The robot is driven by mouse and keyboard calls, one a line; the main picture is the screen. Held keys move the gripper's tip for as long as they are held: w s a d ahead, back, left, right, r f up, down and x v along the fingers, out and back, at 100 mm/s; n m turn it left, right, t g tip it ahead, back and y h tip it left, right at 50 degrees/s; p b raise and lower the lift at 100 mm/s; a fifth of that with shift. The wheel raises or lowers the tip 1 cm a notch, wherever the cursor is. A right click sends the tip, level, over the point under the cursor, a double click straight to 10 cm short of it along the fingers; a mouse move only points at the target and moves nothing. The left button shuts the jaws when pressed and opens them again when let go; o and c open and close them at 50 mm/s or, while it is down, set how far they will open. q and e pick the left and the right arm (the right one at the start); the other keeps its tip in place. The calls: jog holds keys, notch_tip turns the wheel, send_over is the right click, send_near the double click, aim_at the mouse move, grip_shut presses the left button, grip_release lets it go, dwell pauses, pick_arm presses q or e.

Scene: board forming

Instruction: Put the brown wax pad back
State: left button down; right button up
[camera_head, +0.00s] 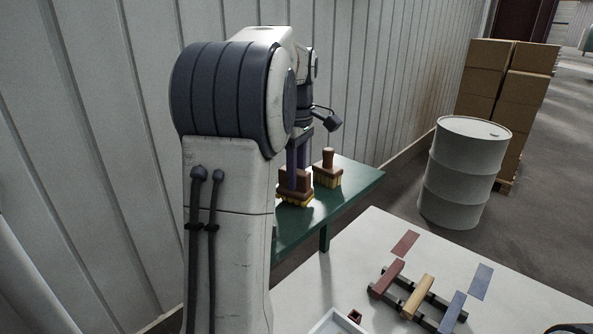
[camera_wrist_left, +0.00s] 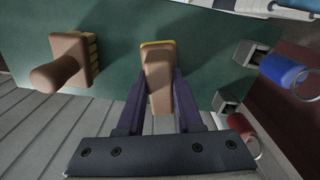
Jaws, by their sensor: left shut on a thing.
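A brown block with a yellow bristle-like underside, which looks like the brown wax pad (camera_head: 294,196), is at the green table (camera_head: 346,196) in the head view. My left gripper (camera_head: 297,172) comes down on it from above. In the left wrist view the fingers of my left gripper (camera_wrist_left: 160,75) are shut on both sides of the brown pad (camera_wrist_left: 158,58). The pad is on or just above the green top; I cannot tell which. A similar brown block with a round knob (camera_head: 328,167) stands behind it, apart from it. My right gripper is not in view.
A pale table (camera_head: 375,232) at the right bears a dark rack with red, tan and blue bars (camera_head: 453,312), and a white tray (camera_head: 330,325). The left wrist view shows blue (camera_wrist_left: 284,70) and red (camera_wrist_left: 240,127) ringed cylinders. A corrugated wall stands close behind my arm.

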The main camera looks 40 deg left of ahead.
pick_arm(q)
jog(key=shift+f, duration=0.5)
dwell(0.3)
jog(key=shift+c, duration=0.8)
grip_release()
notch_tip(320, 180, up, 10)
jog(key=shift+r, duration=0.2)
